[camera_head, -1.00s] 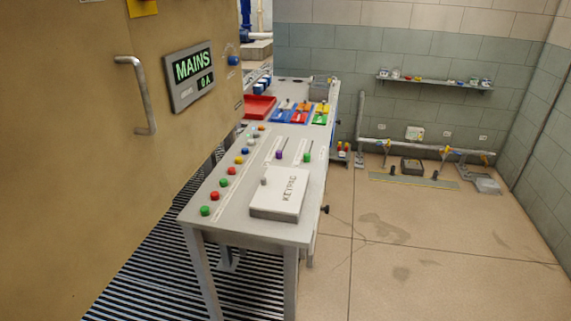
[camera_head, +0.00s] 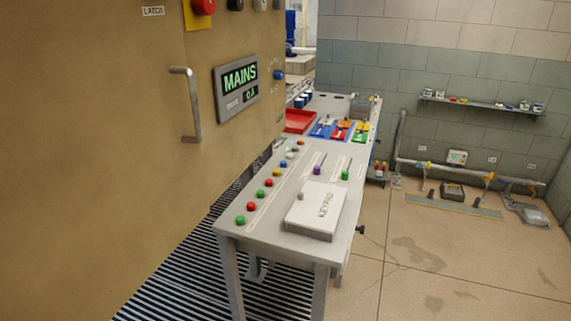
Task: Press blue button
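A small blue button (camera_head: 283,164) sits in the row of coloured buttons along the left side of the grey console table (camera_head: 232,232). A yellow button (camera_head: 276,172) is just in front of it and a pale button (camera_head: 289,155) just behind. A blue round knob (camera_head: 278,75) is also on the tan cabinet's face, beside the MAINS display (camera_head: 238,88). Neither of my grippers is in view, and nothing covers the blue button.
The tan cabinet (camera_head: 110,190) with its handle (camera_head: 188,105) stands close at the left. A white keypad box (camera_head: 314,211) and slider knobs share the console. A red tray (camera_head: 299,120) is farther back. Open floor (camera_head: 440,270) lies to the right; a striped grate (camera_head: 185,285) lies left.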

